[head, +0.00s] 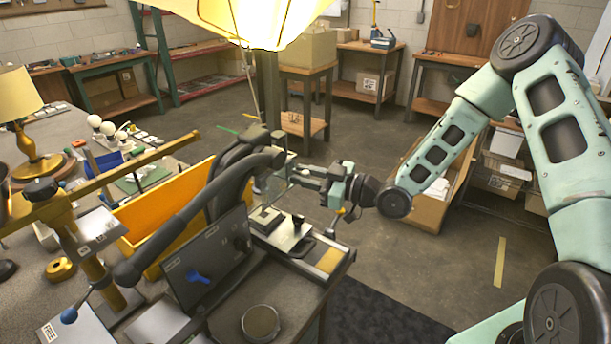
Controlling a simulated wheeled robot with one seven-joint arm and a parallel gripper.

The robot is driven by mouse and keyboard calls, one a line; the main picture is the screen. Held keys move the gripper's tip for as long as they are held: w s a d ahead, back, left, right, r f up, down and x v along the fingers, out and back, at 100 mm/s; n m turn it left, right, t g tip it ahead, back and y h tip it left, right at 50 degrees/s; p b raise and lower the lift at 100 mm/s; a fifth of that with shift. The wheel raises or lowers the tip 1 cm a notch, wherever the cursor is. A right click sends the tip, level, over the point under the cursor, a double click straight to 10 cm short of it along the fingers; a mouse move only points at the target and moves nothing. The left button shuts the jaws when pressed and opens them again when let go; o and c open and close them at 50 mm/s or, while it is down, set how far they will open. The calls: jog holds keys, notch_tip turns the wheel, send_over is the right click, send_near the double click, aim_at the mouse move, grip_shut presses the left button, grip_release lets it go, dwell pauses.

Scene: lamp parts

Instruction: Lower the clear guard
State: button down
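A bench machine with a pale base plate (328,247) stands at the right edge of the grey table. Thick dark curved tubes (220,195) rise over it. The clear guard is hard to make out; a faint see-through edge (277,188) seems to show above the base, just left of my gripper. My gripper (296,172) reaches in from the right, level with the upper part of the machine. Its fingertips are small and overlap the machine, so I cannot tell whether they touch the guard or are open or shut.
A dark panel with a blue knob (197,277) stands in front of the machine. A yellow bin (160,215) and a brass bar (110,180) are to the left. A lit yellow shade (255,20) hangs above. A cardboard box (425,205) sits behind my wrist. Floor at right is open.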

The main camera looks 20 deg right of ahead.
notch_tip(320, 180, down, 5)
jog(key=b, duration=0.4)
jog(key=c, duration=1.2)
grip_release()
jog(key=shift+c, duration=0.2)
jog(key=b+v, duration=0.3)
jog(key=v, duration=1.4)
jog(key=shift+s+d, duration=0.15)
jog(key=shift+s, duration=0.05)
